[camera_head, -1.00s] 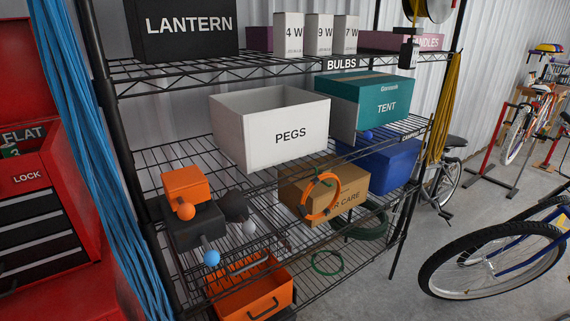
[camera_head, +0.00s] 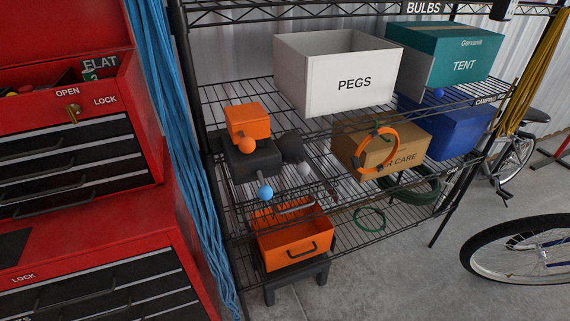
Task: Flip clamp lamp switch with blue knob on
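A blue round knob (camera_head: 265,192) sticks out toward me on a short dark lever. It belongs to a dark grey box-like fixture (camera_head: 250,160) on the middle wire shelf. An orange box (camera_head: 247,119) with an orange knob (camera_head: 246,145) sits on top of this fixture. To its right is a dark rounded piece (camera_head: 291,146), with a pale grey knob (camera_head: 305,169) below it. I cannot make out a lamp head or its light for certain. My gripper is not in view.
The black wire shelf (camera_head: 235,95) holds a white PEGS box (camera_head: 352,83), a teal TENT box (camera_head: 463,64) and a brown box (camera_head: 378,150). An orange bin (camera_head: 292,240) is below the knob. A red tool chest (camera_head: 80,230) stands at left.

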